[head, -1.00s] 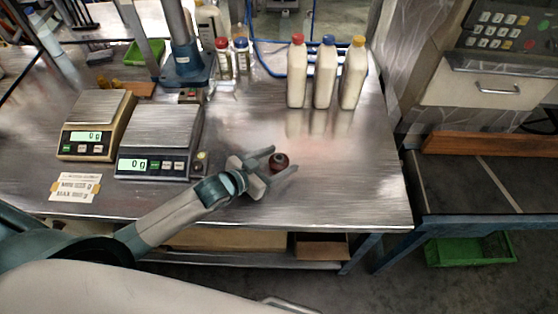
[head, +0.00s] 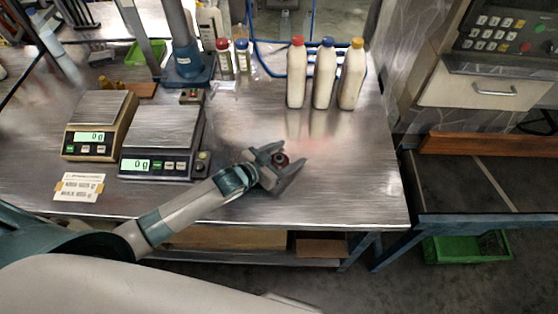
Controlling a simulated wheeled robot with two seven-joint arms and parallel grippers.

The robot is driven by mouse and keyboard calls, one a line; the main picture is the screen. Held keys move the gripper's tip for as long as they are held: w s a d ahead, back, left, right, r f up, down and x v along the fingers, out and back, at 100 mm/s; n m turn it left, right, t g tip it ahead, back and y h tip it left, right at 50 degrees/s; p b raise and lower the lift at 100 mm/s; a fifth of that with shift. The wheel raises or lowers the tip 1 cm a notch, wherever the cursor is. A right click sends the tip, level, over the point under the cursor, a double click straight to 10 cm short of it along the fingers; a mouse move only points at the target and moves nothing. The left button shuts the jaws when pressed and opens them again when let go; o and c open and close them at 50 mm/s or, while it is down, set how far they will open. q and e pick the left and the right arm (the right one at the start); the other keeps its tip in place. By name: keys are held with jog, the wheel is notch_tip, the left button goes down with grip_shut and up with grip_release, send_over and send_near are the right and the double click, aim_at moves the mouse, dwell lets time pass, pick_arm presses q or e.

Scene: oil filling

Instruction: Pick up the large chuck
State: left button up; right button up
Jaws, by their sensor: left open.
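The large chuck (head: 281,159) is a small dark reddish-brown round piece with a hole in its top. It stands on the bare metal table near the front. My left gripper (head: 291,157) is open, with one finger behind the chuck and one in front and to the right of it. The chuck sits between the fingers, close to the far finger. I cannot tell whether a finger touches it. My right gripper is not in view.
Two scales (head: 164,137) (head: 99,122) stand on the table (head: 365,190) at left. Three white bottles (head: 324,80) with red, blue and yellow caps stand at the back right. A blue-based press stand (head: 187,72) is behind the scales. The table right of the gripper is clear.

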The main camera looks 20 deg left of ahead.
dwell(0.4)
pick_arm(q)
jog(key=c, duration=1.3)
jog(key=shift+r, duration=0.1)
jog(key=shift+r, duration=0.45)
notch_tip(320, 180, up, 3)
jog(key=shift+r+b, duration=0.1)
jog(key=shift+b, duration=0.75)
jog(key=d+r+b, duration=0.1)
jog(key=d+r, duration=0.1)
jog(key=d, duration=0.1)
jog(key=s+d+r, duration=0.1)
jog(key=d+r, duration=0.1)
jog(key=d, duration=0.2)
jog(key=s+d+r+b, duration=0.1)
jog(key=d+r, duration=0.1)
jog(key=d, duration=0.2)
jog(key=shift+s+d+r+b, duration=0.1)
jog(key=shift+d+r+b, duration=0.2)
jog(key=shift+r, duration=0.1)
